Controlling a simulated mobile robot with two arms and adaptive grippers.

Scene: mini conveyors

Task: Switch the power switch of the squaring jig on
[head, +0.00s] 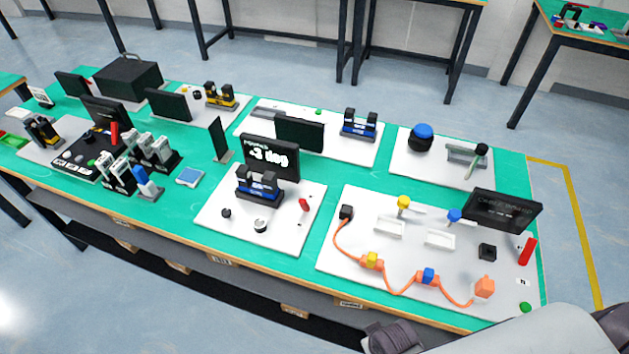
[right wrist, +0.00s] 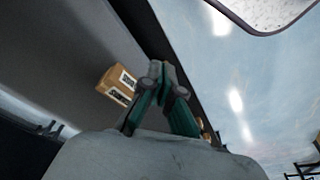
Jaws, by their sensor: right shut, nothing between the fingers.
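No label that I can read names the squaring jig. My left gripper is not in view.
To the right, another white board (head: 337,257) holds an orange cable (head: 398,290), a dark display (head: 501,211) and a red part (head: 528,251). A black box (head: 128,78) and several devices crowd the left end. A cardboard box (right wrist: 117,84) is near my right gripper.

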